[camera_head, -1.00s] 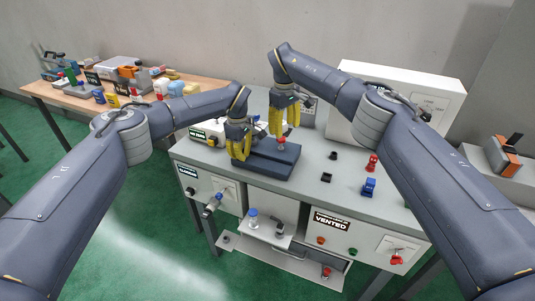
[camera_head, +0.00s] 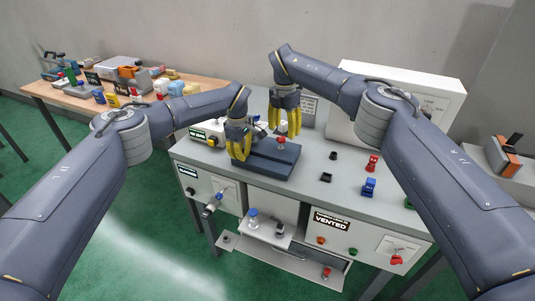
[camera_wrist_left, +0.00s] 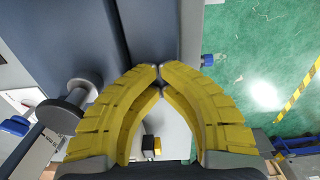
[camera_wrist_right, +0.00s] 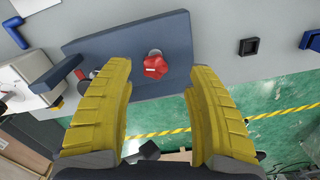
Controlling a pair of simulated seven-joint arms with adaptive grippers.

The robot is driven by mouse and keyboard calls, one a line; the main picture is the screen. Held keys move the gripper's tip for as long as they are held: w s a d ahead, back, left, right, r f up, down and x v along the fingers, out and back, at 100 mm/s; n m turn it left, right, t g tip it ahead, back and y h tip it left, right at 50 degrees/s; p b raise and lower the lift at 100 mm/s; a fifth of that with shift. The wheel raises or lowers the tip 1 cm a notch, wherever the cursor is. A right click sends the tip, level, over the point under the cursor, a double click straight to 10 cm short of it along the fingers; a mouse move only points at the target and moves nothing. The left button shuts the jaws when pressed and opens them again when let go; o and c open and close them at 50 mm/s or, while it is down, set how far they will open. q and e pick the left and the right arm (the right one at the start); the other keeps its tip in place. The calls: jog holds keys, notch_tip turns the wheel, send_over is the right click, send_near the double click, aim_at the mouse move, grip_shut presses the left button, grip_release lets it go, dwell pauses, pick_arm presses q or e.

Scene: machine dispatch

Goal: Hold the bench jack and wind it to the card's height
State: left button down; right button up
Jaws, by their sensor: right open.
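The bench jack (camera_head: 272,160) is a dark blue slab on the grey bench, with a red knob (camera_head: 281,140) on top toward its right end. The slab (camera_wrist_right: 180,22) and red knob (camera_wrist_right: 155,65) also show in the right wrist view. My left gripper (camera_head: 238,157) is at the jack's left end. In the left wrist view its yellow fingertips (camera_wrist_left: 160,78) come together against the jack's dark body (camera_wrist_left: 150,30); the contact itself is partly hidden. My right gripper (camera_head: 285,133) is open and empty above the red knob, its fingers wide apart (camera_wrist_right: 158,85).
Right of the jack are a black socket (camera_head: 326,178), a red part (camera_head: 372,163) and a blue part (camera_head: 369,187). A white cabinet (camera_head: 400,105) stands behind. Knobs and a low shelf (camera_head: 270,232) are at the bench front. A wooden table (camera_head: 55,95) with several parts is at left.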

aim_at(281, 138)
jog(key=n, duration=0.6)
jog(key=shift+s+a+f, duration=0.1)
jog(key=shift+a+f, duration=0.05)
jog(key=shift+a, duration=0.05)
jog(key=n, duration=0.6)
jog(key=shift+a+n, duration=0.15)
jog(key=shift+n, duration=0.15)
jog(key=shift+f, duration=0.2)
jog(key=shift+f, duration=2.3)
grip_shut()
